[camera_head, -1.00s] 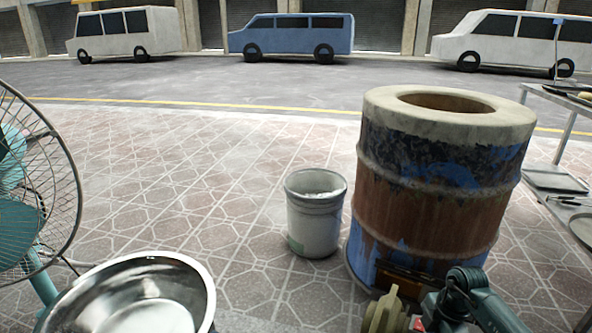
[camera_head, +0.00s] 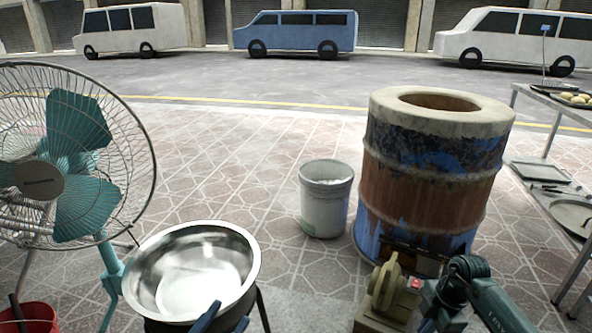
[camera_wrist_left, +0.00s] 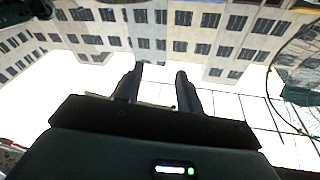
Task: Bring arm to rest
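My left gripper (camera_head: 230,313) shows at the bottom edge of the head view, its dark blue fingertips in front of the near rim of a steel bowl (camera_head: 150,262). I cannot tell whether it touches the bowl. In the left wrist view the two dark fingers of this gripper (camera_wrist_left: 157,85) stand apart with nothing held between them. Behind them are buildings and bright sky, upside down. Most of my left arm is hidden below the head view.
A teal fan (camera_head: 75,165) stands at left above a red bucket (camera_head: 30,318). A white bucket (camera_head: 325,205) stands beside the barrel oven (camera_head: 428,185). A metal rack (camera_head: 548,130) is at right. Paving between is open.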

